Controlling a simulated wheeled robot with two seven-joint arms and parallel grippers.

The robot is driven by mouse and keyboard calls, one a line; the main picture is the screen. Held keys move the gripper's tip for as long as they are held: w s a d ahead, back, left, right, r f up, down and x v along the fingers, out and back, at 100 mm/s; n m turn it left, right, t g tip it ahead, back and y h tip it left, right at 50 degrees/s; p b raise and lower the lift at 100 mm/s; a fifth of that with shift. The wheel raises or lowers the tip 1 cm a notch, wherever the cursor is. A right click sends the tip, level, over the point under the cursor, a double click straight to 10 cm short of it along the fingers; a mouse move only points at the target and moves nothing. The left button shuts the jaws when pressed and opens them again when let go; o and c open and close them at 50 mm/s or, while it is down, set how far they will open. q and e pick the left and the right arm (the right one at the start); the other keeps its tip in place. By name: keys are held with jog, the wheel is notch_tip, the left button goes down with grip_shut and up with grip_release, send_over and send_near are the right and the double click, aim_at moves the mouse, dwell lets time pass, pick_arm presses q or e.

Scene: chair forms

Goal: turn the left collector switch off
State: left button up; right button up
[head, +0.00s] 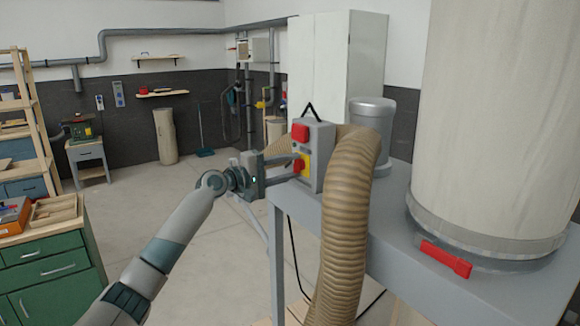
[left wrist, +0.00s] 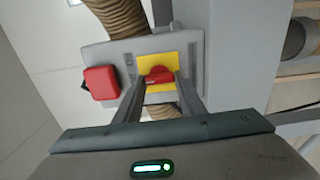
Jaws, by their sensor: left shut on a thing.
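The collector switch box (head: 318,155) is a grey box on the dust collector's frame, with a red button (head: 300,132) at the top and a red knob (head: 299,166) on a yellow plate (head: 306,164) below it. In the left wrist view the red knob (left wrist: 158,76) sits on the yellow plate (left wrist: 172,62), with the red button (left wrist: 101,82) to its left. My left gripper (head: 297,168) reaches the box from the left. Its fingers (left wrist: 159,86) are shut on the red knob, one on each side. My right gripper is not in view.
A ribbed beige hose (head: 346,230) hangs close to the right of the box. The collector's grey frame (head: 400,240) carries a large pale filter bag (head: 500,110). A green cabinet (head: 50,265) stands at the lower left. Open floor (head: 190,215) lies between.

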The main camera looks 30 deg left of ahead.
pick_arm(q)
jog(key=o, duration=1)
jog(key=shift+o, duration=0.2)
jog(key=b+v, duration=0.9)
jog(key=v, duration=0.8)
jog(key=shift+s, duration=0.2)
jog(key=shift+a+f, duration=0.1)
